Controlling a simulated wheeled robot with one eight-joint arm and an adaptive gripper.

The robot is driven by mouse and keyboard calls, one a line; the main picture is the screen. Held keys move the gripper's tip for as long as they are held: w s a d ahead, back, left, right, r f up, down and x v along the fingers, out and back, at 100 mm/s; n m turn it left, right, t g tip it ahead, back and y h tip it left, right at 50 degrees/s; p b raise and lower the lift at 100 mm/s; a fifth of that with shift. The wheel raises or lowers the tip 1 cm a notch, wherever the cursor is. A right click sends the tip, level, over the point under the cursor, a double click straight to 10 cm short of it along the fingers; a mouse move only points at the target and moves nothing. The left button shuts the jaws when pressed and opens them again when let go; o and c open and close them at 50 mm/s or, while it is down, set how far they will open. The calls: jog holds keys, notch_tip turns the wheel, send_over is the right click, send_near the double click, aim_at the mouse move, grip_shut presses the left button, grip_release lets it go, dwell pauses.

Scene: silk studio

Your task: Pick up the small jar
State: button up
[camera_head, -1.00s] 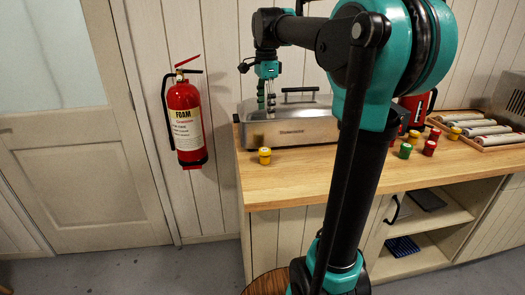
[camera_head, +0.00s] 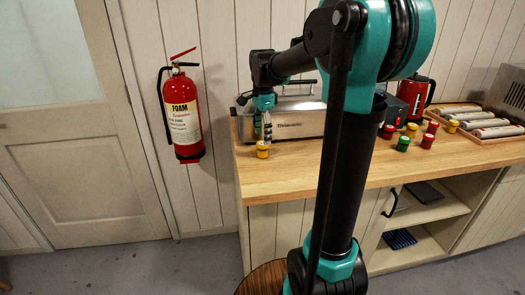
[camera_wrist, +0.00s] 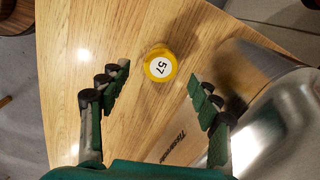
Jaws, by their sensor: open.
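A small yellow jar (camera_head: 262,149) stands upright on the wooden counter near its left end, in front of the metal case. In the wrist view the yellow jar (camera_wrist: 160,64) shows its round lid with a white "57" label. My gripper (camera_head: 262,135) points down just above or behind the jar in the head view. In the wrist view my gripper (camera_wrist: 157,82) is open and empty, its green-padded fingers spread wide. The jar appears between the fingers' lines, a little beyond their tips. The exact height gap to the lid cannot be told.
The metal case (camera_head: 298,122) stands close beside the jar, and in the wrist view the case (camera_wrist: 270,130) lies near my right finger. Several coloured jars (camera_head: 404,143), a red kettle (camera_head: 416,98) and a tray of rolls (camera_head: 490,132) stand farther right. The counter (camera_head: 285,168) is clear in front.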

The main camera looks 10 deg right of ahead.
aim_at(263, 150)
jog(key=shift+f, duration=2.4)
jog(key=shift+c, duration=0.6)
jog(key=c, duration=1.2)
jog(key=shift+o, duration=0.2)
